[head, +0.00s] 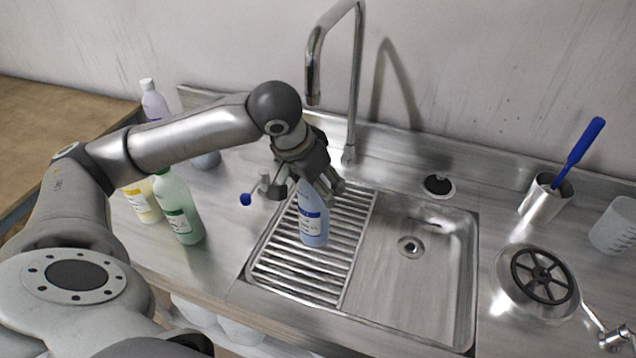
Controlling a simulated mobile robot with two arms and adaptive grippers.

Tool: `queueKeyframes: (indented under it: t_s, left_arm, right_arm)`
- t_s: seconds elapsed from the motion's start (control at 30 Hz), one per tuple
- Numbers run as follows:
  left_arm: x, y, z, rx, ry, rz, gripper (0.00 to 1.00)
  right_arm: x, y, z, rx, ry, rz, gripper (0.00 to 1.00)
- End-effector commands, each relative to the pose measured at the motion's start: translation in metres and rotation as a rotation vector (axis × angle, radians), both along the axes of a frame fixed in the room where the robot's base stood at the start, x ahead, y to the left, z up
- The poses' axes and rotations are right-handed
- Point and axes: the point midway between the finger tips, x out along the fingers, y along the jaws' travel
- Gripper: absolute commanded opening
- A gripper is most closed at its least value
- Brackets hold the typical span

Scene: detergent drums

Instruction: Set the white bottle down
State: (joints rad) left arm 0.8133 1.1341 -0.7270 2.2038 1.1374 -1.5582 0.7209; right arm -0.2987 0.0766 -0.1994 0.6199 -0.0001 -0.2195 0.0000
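The white bottle, which looks pale bluish-white with a blue and white label (312,222), is upright over the ribbed draining rack (345,262) on the left of the sink. My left gripper (310,187) comes down from above with its fingers around the bottle's upper part, and it looks shut on it. The bottle's cap and neck are hidden by the gripper. I cannot tell whether the bottle's base touches the ribs. My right gripper is not in view.
A green bottle (180,212), a yellow bottle (142,200) and a lilac bottle (154,103) stand left. The tap (358,80) rises behind the rack. The sink basin (400,290) is empty. Right are a metal cup (543,200) with a blue-handled tool, a black handwheel (540,277) and a beaker (614,227).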

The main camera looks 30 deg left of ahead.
Motion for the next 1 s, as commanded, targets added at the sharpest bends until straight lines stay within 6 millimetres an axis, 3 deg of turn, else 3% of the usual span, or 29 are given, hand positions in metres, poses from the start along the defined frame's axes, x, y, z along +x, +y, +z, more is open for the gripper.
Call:
queueKeyframes:
  t_s: [0.37,0.4,0.53,1.0]
  left_arm:
    - [0.0,0.0,-0.011,0.0,0.0,0.0,0.07]
    - [0.0,0.0,-0.011,0.0,0.001,0.0,0.62]
    - [0.0,0.0,-0.011,0.0,0.001,0.0,0.79]
    - [0.001,0.0,-0.002,0.0,-0.003,0.0,0.79]
  right_arm:
    - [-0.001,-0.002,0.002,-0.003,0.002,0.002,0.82]
    - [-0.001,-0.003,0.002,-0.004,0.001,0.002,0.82]
    - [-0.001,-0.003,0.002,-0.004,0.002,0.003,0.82]
    - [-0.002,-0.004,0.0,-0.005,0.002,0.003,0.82]
